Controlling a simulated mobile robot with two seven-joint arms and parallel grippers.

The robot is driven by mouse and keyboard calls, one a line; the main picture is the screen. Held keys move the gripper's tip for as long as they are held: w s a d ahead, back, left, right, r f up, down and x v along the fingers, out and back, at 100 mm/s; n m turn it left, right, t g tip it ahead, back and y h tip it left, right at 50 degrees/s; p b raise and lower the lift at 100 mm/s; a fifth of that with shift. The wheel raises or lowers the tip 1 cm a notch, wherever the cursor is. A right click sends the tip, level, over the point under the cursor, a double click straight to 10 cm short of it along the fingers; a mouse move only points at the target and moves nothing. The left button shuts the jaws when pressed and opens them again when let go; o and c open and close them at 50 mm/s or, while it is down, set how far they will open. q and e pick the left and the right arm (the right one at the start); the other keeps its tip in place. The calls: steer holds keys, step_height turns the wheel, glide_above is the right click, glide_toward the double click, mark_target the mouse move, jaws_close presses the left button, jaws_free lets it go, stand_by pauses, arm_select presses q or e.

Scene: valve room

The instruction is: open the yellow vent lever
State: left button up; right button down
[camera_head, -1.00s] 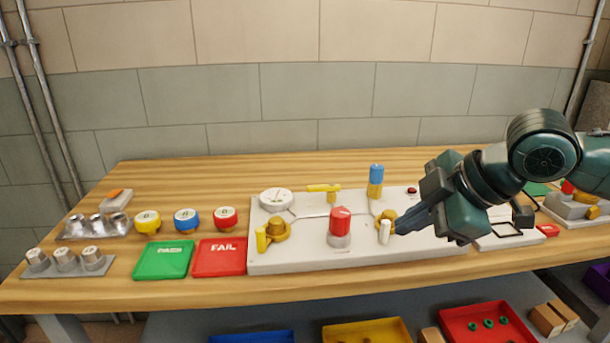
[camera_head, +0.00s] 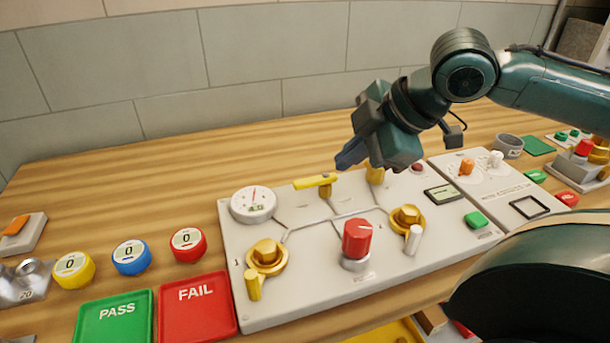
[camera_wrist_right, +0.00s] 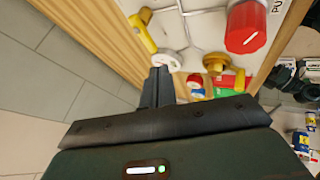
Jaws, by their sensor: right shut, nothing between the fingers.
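The yellow vent lever (camera_head: 315,181) is a short bar on a gold post at the back of the white valve panel (camera_head: 310,290). It lies roughly crosswise, along the panel's back edge. My right gripper (camera_head: 348,160) is shut and empty. Its fingertips are just above and to the right of the lever, apart from it as far as I can tell. The wrist view shows the lever (camera_wrist_right: 142,33) beyond the shut fingers (camera_wrist_right: 158,76). My left gripper is not in view.
The panel carries a round gauge (camera_head: 253,204), a red knob (camera_head: 357,239), a left gold valve (camera_head: 266,257) and a right gold valve (camera_head: 408,216). A gold fitting (camera_head: 375,175) is partly hidden behind my gripper. PASS (camera_head: 115,318) and FAIL (camera_head: 197,307) trays lie left. Bare table lies behind the panel.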

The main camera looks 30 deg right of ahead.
mark_target(315, 181)
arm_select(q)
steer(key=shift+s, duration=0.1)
arm_select(e)
steer(key=shift+s, duration=0.1)
steer(key=b+x, duration=0.1)
steer(key=x, duration=0.8)
steer(key=shift+f, duration=0.15)
steer(key=shift+w+a+f, duration=0.1)
steer(key=shift+w+f, duration=0.1)
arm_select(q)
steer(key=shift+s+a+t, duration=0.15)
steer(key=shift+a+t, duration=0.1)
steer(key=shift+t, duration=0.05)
arm_select(e)
steer(key=shift+f, duration=0.1)
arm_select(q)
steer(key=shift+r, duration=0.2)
arm_select(e)
steer(key=shift+w, duration=0.1)
